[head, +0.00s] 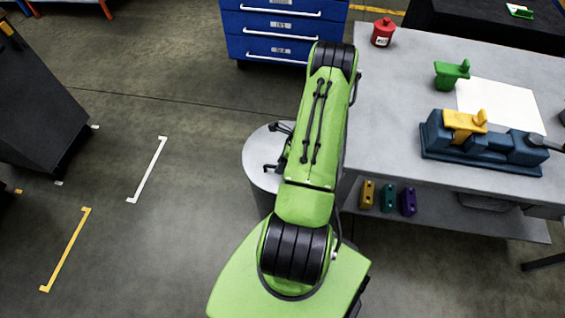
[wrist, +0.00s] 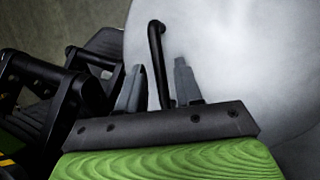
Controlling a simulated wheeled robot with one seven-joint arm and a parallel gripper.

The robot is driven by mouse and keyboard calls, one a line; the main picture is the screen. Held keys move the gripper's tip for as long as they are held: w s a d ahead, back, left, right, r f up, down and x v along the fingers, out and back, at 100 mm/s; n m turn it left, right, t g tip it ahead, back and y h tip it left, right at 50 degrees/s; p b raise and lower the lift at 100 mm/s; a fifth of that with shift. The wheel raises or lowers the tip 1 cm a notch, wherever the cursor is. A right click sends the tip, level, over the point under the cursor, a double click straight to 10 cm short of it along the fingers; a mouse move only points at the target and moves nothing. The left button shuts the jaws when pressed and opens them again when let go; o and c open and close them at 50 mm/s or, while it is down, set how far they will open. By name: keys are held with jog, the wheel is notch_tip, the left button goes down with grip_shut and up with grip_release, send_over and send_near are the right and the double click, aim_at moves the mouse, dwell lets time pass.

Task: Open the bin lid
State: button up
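The bin's round pale grey lid (head: 256,152) shows in the head view left of my green arm, which hides its right side. It looks flat on top of the dark bin body (head: 264,199). In the wrist view the lid (wrist: 235,70) fills the right side. A thin black bent handle (wrist: 156,45) rises between the two grey fingers of my gripper (wrist: 160,66). The fingers stand apart, with a gap on each side of the handle, so my gripper is open. In the head view my gripper (head: 276,152) is small and dark over the lid.
A grey workbench (head: 390,110) stands right of the bin, with a red can (head: 383,32), a green part (head: 451,74) and a blue vise (head: 480,148). Small coloured blocks sit on its lower shelf. A blue drawer cabinet (head: 280,28) stands behind.

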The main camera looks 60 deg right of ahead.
grip_shut()
